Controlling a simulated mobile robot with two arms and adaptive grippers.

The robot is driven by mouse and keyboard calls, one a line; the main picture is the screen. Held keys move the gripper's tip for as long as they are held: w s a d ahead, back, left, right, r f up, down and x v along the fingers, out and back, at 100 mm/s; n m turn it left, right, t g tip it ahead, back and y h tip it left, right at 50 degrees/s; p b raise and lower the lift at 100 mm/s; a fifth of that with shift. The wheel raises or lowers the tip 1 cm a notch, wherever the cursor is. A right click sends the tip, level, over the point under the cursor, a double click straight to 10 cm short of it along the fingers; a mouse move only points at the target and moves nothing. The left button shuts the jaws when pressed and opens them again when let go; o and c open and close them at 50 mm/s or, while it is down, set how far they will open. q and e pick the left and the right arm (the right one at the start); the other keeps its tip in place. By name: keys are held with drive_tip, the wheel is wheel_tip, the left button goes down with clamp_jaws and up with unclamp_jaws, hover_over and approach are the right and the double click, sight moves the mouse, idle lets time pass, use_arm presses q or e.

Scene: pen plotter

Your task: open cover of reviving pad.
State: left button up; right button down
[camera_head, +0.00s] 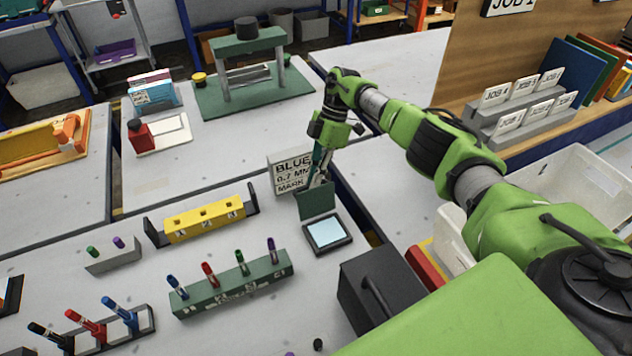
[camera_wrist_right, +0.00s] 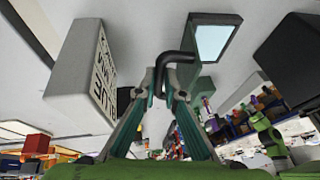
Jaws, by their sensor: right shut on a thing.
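The reviving pad (camera_head: 327,233) is a small dark tray with a pale blue surface. Its dark green cover (camera_head: 316,203) stands raised at the tray's far edge, so the pale surface is exposed. My right gripper (camera_head: 319,180) is at the top of the cover, beside the sign. In the right wrist view, its fingertips (camera_wrist_right: 164,92) are shut on a bent black handle (camera_wrist_right: 176,57) that joins the green cover (camera_wrist_right: 187,76). The pale pad (camera_wrist_right: 213,42) shows beyond the handle. My left gripper is in neither view.
A "BLUE 0.7 MM MARK" sign (camera_head: 290,172) stands close left of the gripper. A black box with a handle (camera_head: 380,290) stands near the pad. A green pen rack (camera_head: 232,287) and a yellow holder (camera_head: 204,219) stand to the left.

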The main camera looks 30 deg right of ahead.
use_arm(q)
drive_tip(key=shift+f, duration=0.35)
use_arm(e)
drive_tip(key=shift+w+f, duration=0.2)
drive_tip(key=shift+f, duration=0.4)
drive_tip(key=shift+w, duration=0.15)
drive_tip(key=c, duration=2.2)
unclamp_jaws()
drive_tip(key=shift+w, duration=0.15)
drive_tip(key=shift+o, duration=0.3)
drive_tip(key=shift+w+f, duration=0.2)
drive_tip(key=shift+w, duration=0.15)
drive_tip(key=shift+w+f, duration=0.1)
drive_tip(key=shift+w, duration=0.15)
drive_tip(key=shift+s+r, duration=0.15)
drive_tip(key=shift+r, duration=0.05)
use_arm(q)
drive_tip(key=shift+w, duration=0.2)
use_arm(e)
drive_tip(key=shift+r, duration=0.1)
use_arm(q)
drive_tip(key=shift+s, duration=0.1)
use_arm(e)
drive_tip(key=shift+r, duration=0.1)
